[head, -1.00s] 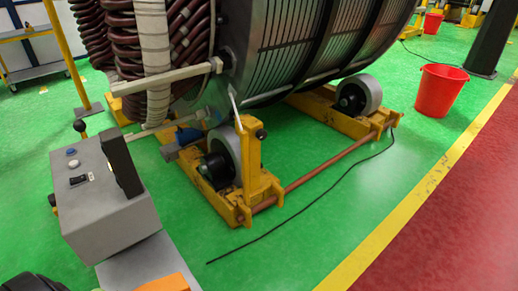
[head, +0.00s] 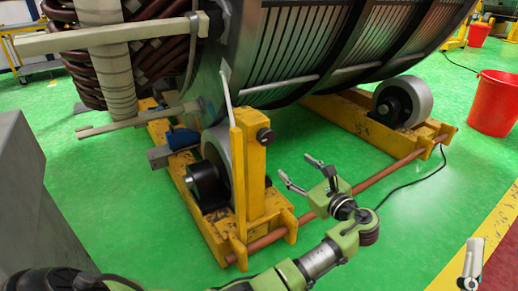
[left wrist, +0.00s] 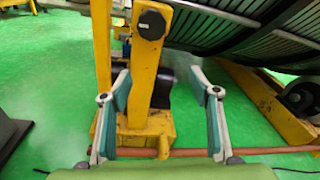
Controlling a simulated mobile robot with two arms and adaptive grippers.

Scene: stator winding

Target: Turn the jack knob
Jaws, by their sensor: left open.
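The jack knob (head: 265,136) is a dark round knob near the top of the yellow jack post (head: 252,185). In the left wrist view the black knob (left wrist: 152,25) faces me near the top of the picture. My left gripper (head: 296,167) is open and empty, to the right of the post and lower than the knob, apart from it. In the left wrist view its two fingers (left wrist: 158,74) are spread, with the post seen between them. A pale finger-like part, apparently of my right gripper (head: 472,257), shows at the lower right; its jaw state is unclear.
The large stator (head: 290,50) rests on rollers (head: 403,102) in a yellow frame above and behind the post. A reddish rod (head: 385,172) runs along the frame's front, near my left gripper. A grey control box (head: 30,200) stands at left. A red bucket (head: 494,103) stands at right.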

